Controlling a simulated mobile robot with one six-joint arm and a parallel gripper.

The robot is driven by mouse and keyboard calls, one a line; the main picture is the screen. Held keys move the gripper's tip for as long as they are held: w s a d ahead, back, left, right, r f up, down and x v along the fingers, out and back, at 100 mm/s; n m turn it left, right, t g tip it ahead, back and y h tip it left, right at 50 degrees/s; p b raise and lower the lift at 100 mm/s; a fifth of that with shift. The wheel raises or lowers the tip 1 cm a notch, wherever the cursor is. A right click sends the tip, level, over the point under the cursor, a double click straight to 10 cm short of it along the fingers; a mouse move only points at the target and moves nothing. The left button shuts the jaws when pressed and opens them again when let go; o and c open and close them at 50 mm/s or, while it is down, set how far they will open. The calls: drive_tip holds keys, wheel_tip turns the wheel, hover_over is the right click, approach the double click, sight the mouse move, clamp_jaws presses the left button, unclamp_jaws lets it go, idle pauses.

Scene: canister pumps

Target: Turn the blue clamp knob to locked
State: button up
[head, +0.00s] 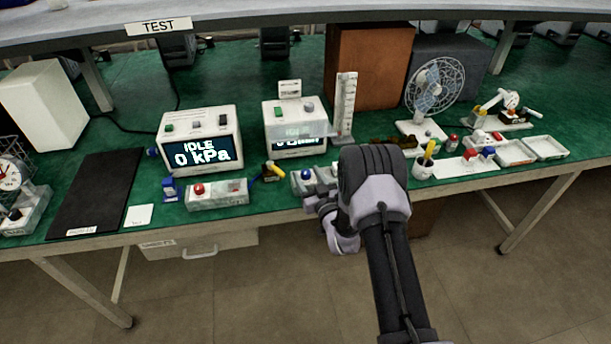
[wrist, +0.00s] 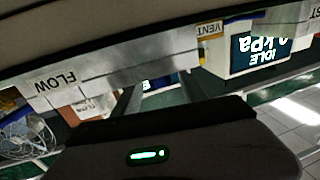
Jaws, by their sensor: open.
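A blue knob (head: 306,174) sits on a small pale grey block at the table's front edge, just left of my gripper in the head view. My gripper (head: 320,200) is open, beside and partly over the right end of that block. In the wrist view, my gripper (wrist: 160,92) shows two pale fingers apart. A blue patch lies between them in the picture; I cannot tell whether it is the knob. I see no contact with the knob, and its lock marks are too small to read.
A similar block with a red knob (head: 198,189) stands to the left, with a yellow-black part (head: 271,171) between. Behind are an "IDLE 0 kPa" pump unit (head: 200,138) and a second display unit (head: 294,127). A pen cup (head: 423,168) and trays (head: 516,152) stand right.

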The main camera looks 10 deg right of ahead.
drive_tip(key=shift+w+a, duration=0.2)
drive_tip(key=shift+w, duration=0.6)
clamp_jaws()
